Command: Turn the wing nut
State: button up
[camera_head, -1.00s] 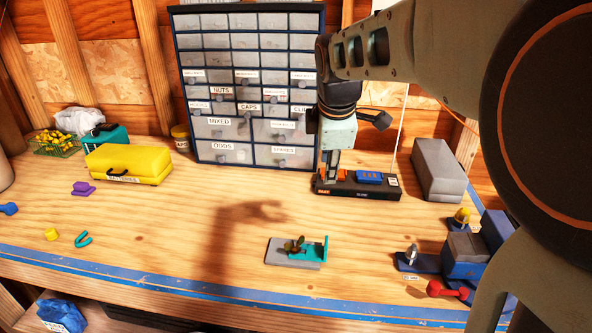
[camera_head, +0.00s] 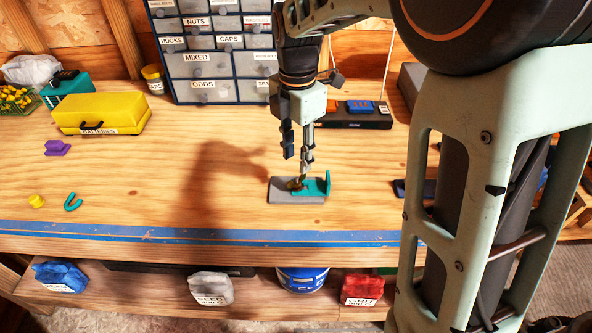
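The wing nut (camera_head: 295,185) is a small brassy, dark piece on a grey base plate (camera_head: 286,197) with a teal bracket (camera_head: 327,184) at its right, on the workbench. My gripper (camera_head: 298,164) points down just above the wing nut, its two dark fingers apart with nothing visible between them. The right fingertip reaches down close to the wing nut and overlaps it in the picture. I cannot tell whether they touch.
A yellow case (camera_head: 102,112), purple piece (camera_head: 57,148) and teal U-shape (camera_head: 73,202) lie left. Blue tape (camera_head: 150,234) marks the front edge. The bench around the plate is clear.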

aim_at(297, 178)
notch_tip(297, 178, down, 7)
jog(key=shift+f, duration=0.1)
dwell(0.3)
grip_shut()
